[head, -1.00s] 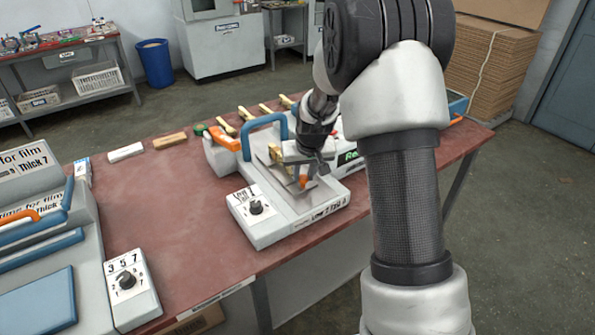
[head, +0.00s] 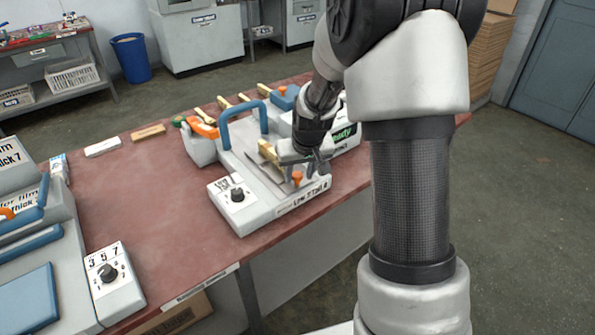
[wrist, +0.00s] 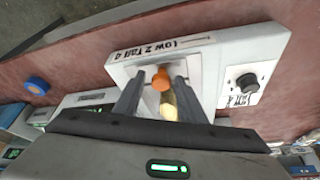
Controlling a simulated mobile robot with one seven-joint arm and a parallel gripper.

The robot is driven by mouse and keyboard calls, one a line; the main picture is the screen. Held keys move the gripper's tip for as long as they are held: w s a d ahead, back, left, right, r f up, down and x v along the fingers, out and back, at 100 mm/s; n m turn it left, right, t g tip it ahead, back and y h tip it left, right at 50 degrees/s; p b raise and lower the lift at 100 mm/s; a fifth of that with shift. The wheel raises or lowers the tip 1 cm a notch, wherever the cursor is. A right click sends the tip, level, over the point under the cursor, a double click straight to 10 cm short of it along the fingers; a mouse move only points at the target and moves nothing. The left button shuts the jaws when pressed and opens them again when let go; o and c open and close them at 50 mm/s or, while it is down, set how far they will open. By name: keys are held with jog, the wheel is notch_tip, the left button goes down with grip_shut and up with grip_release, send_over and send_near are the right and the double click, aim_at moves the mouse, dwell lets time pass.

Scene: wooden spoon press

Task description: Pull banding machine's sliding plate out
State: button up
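The banding machine (head: 255,208) is a white and grey unit with a blue handle, standing at the table's front edge. Its metal sliding plate (head: 264,170) carries an orange knob (head: 297,176) at the front end and a yellowish wooden piece (head: 265,150). My gripper (head: 318,166) is over the plate, close to the knob. In the wrist view, the two fingers of my gripper (wrist: 160,80) stand apart on either side of the orange knob (wrist: 161,79), with what looks like small gaps. Contact is not clear. My wrist hides part of the plate.
A black dial (head: 238,194) sits on the machine's front left. A second machine (head: 40,280) with blue handles stands at left. Wooden pieces (head: 148,132) lie at the back of the table. The red tabletop (head: 150,200) between the machines is clear, as is the floor at right.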

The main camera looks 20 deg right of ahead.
jog(key=shift+o, duration=0.2)
jog(key=shift+w+r, duration=0.1)
jog(key=shift+r, duration=0.05)
jog(key=shift+r, duration=0.3)
jog(key=p+v, duration=0.2)
jog(key=v, duration=1.4)
jog(key=shift+s+r, duration=0.25)
jog(key=shift+s, duration=0.05)
jog(key=s+a+r+p, duration=0.2)
jog(key=s+r+p, duration=0.4)
jog(key=s+r, duration=0.3)
jog(key=s+a+r+t+p, duration=0.1)
jog(key=s+a+r+p, duration=0.1)
jog(key=s+r+p, duration=0.4)
jog(key=s+r, duration=0.3)
jog(key=s, duration=0.4)
jog(key=shift+r, duration=0.1)
